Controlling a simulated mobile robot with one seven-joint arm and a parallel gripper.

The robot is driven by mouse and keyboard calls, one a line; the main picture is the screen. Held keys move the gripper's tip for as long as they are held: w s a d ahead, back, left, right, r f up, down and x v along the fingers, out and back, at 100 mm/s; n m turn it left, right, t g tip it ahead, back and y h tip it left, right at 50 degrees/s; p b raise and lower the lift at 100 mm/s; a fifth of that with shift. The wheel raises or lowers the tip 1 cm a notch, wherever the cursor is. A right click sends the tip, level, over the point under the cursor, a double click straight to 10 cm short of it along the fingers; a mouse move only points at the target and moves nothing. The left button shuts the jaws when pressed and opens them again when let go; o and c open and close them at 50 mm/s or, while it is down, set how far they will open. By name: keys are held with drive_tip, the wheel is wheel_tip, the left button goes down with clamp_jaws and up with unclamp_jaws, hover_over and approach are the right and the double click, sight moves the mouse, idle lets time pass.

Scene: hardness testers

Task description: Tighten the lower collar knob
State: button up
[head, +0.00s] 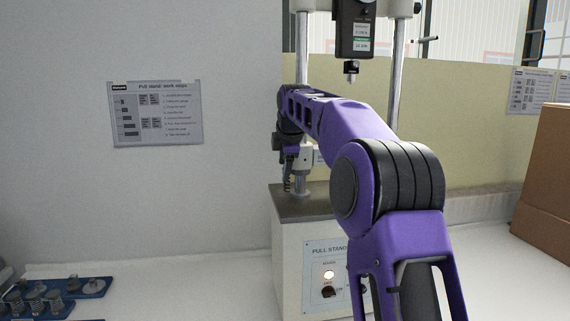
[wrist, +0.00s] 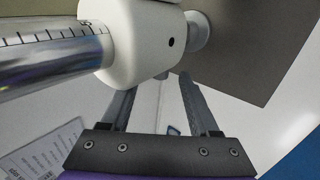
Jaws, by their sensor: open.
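The white lower collar (wrist: 135,42) sits around a shiny column with a scale (wrist: 50,45) in the wrist view. It has a small dark hole in its side. In the head view the collar (head: 305,157) shows low on the left column, partly behind my arm. My gripper (wrist: 158,88) is open, its two dark fingers reaching toward the collar's near side. In the head view my gripper (head: 288,184) points down beside the collar. I cannot clearly make out the collar's knob; a small grey piece shows under the collar between the fingers. Nothing is visibly held.
The pull stand (head: 300,245) has a dark top plate (wrist: 262,40) and a front panel with a lit button. A force gauge (head: 356,30) hangs between the columns. A blue tray (head: 45,305) with metal parts lies at left, a cardboard box (head: 545,175) at right.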

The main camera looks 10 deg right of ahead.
clamp_jaws()
drive_tip(key=shift+r, duration=0.15)
idle(0.4)
unclamp_jaws()
